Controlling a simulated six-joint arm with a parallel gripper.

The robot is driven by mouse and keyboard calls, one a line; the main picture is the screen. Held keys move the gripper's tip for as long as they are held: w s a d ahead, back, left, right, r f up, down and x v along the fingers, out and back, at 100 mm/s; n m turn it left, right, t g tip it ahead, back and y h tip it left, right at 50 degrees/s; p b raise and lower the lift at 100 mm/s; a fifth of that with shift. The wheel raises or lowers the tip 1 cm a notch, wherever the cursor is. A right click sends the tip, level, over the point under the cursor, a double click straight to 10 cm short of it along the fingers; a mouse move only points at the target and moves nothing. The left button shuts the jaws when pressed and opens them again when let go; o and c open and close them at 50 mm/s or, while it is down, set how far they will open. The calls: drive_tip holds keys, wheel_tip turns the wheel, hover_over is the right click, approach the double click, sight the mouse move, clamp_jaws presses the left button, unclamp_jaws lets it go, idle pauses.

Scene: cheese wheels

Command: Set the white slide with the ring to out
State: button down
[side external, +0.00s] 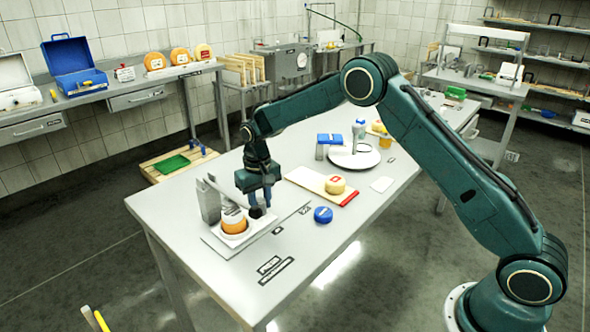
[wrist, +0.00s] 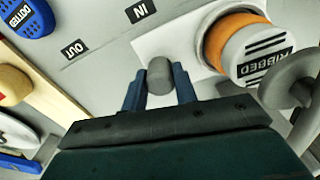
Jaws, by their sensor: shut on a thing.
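The white slide (side external: 222,246) lies at the near left end of the table, and its pale plate shows in the wrist view (wrist: 172,40). A round orange piece with a white top marked RIBBED (wrist: 243,48) sits on it; it also shows in the side view (side external: 234,226). My gripper (side external: 259,203) is low over the slide's right part. In the wrist view, its blue fingers are shut on a grey upright knob (wrist: 159,76). The IN label (wrist: 140,11) is nearer the slide than the OUT label (wrist: 74,49). I cannot tell which part is the ring.
A grey metal upright (side external: 208,202) stands close behind the orange piece. A blue DOTTED disc (side external: 323,214) lies to the right, beyond the OUT label. The table is clear around the labels.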

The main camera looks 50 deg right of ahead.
drive_tip(key=d, duration=1.1)
drive_tip(key=shift+d+r, duration=0.1)
drive_tip(key=shift+d, duration=0.1)
drive_tip(key=c, duration=1.2)
unclamp_jaws()
drive_tip(key=shift+c, duration=0.2)
drive_tip(key=shift+o, duration=0.7)
drive_tip(key=shift+a, duration=0.1)
drive_tip(key=shift+r, duration=0.2)
wheel_tip(320, 180, up, 13)
drive_tip(key=shift+r, duration=0.2)
